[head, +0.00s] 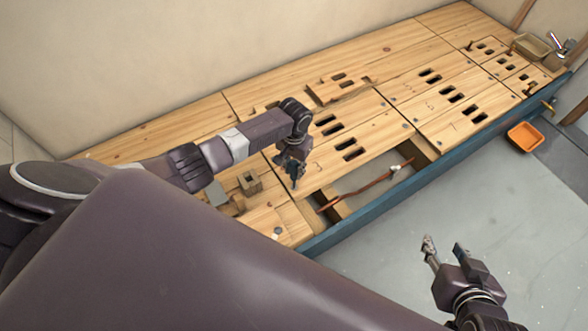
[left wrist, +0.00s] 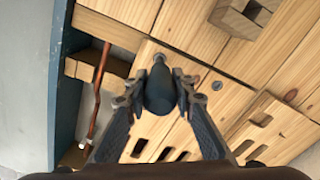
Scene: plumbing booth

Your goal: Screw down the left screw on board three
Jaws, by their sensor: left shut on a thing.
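My left gripper (head: 291,172) is over the plank boards, near the left end of the open gap in the floor. In the left wrist view its fingers (left wrist: 160,98) are shut on a dark screwdriver with a bulbous handle (left wrist: 160,88). The narrow end of the tool points at the board by the gap; whether it touches a screw there is hidden. A grey screw (left wrist: 217,86) shows in the wood beside the tool. The slotted board (head: 335,140) lies just right of the gripper in the head view. My right gripper (head: 446,250) is open and empty above the grey floor.
A copper pipe (head: 365,190) runs through the open gap beside the boards. A blue beam (head: 400,185) edges the platform. A small wooden block with a hole (head: 250,183) stands left of the gripper. An orange tray (head: 525,137) and a beige bin (head: 531,46) are at the far right.

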